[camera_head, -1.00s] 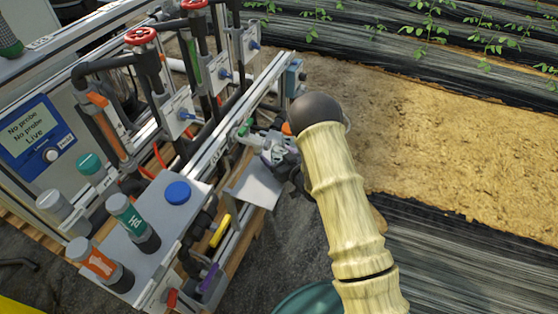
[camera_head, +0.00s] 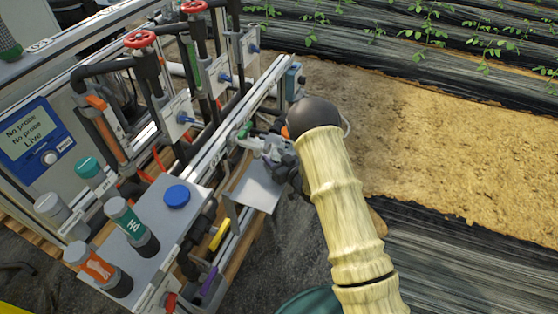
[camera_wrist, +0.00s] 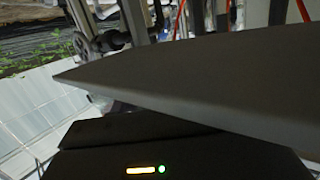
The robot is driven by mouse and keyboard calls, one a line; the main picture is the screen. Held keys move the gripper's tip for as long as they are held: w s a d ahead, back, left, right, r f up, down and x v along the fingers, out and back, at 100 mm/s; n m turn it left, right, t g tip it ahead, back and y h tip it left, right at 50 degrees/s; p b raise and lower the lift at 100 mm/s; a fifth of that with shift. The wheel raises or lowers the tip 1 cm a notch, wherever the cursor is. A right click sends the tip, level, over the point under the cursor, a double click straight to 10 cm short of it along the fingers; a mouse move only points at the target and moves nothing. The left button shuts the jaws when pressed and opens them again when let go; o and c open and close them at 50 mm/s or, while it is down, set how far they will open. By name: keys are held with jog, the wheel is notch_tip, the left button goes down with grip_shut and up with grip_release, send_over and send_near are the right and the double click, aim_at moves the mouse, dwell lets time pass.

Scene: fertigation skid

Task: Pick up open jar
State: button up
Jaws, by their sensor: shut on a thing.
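My gripper (camera_head: 284,166) is mostly hidden behind my arm in the head view, at the small grey shelf (camera_head: 256,190) on the skid's right side. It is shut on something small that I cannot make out. In the wrist view, my gripper's dark housing with its green light fills the bottom. A large dark grey slab (camera_wrist: 215,80) crosses the picture just in front of it and hides the fingertips. I cannot make out an open jar clearly in either view.
A blue-capped container (camera_head: 177,194), a teal pH bottle (camera_head: 125,217) and an orange-labelled bottle (camera_head: 97,268) stand on the skid's front shelf. A yellow-handled valve (camera_head: 220,234) is below. Red handwheels (camera_head: 140,40) rise behind. Bare soil (camera_head: 440,140) lies open at right.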

notch_tip(320, 180, up, 10)
jog(key=p, duration=0.4)
jog(key=shift+f, duration=0.1)
dwell(0.6)
